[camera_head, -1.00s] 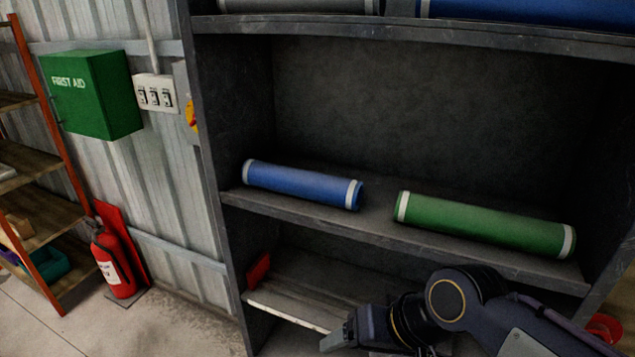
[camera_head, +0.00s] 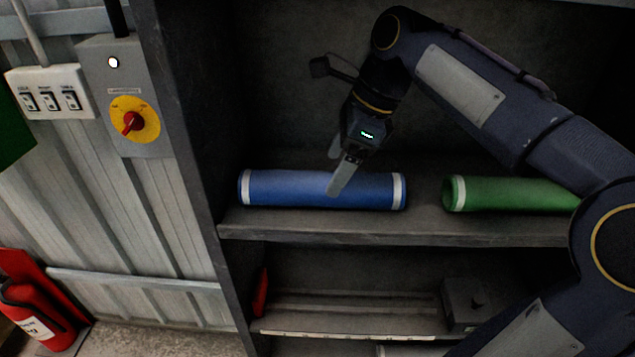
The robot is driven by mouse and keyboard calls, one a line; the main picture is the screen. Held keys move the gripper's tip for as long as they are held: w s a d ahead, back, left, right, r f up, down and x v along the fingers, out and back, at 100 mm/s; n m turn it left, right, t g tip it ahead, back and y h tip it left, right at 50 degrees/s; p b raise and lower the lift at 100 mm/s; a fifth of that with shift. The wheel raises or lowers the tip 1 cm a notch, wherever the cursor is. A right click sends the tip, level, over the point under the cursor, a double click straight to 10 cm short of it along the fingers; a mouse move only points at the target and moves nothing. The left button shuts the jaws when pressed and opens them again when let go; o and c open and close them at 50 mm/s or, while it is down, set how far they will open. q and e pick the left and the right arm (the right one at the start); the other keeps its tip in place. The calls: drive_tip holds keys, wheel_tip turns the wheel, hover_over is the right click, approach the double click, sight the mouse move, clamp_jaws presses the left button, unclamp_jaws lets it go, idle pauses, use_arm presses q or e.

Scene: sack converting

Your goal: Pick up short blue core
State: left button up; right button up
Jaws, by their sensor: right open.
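The short blue core (camera_head: 285,189), a blue roll with a white band near each end, lies lengthwise on the middle shelf. My right gripper (camera_head: 336,172) points down at it from above and behind. The fingers are apart. The nearer finger overlaps the core right of its middle in the picture, and the farther finger shows just above the core's top edge. I cannot tell whether either finger touches it. The core rests on the shelf. My left gripper is not in view.
A green core (camera_head: 510,194) lies to the right on the same shelf (camera_head: 400,232), partly behind my right arm. The cabinet's left side wall (camera_head: 190,150) stands close to the blue core. A grey box (camera_head: 472,303) sits on the shelf below. A red fire extinguisher (camera_head: 35,318) stands at lower left.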

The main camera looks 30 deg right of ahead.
sight(327, 175)
drive_tip(key=x, duration=0.6)
drive_tip(key=shift+w+f, duration=0.2)
drive_tip(key=shift+w, duration=0.2)
drive_tip(key=shift+c, duration=0.3)
drive_tip(key=c, duration=1.2)
drive_tip(key=shift+r, duration=0.1)
drive_tip(key=shift+c, duration=0.3)
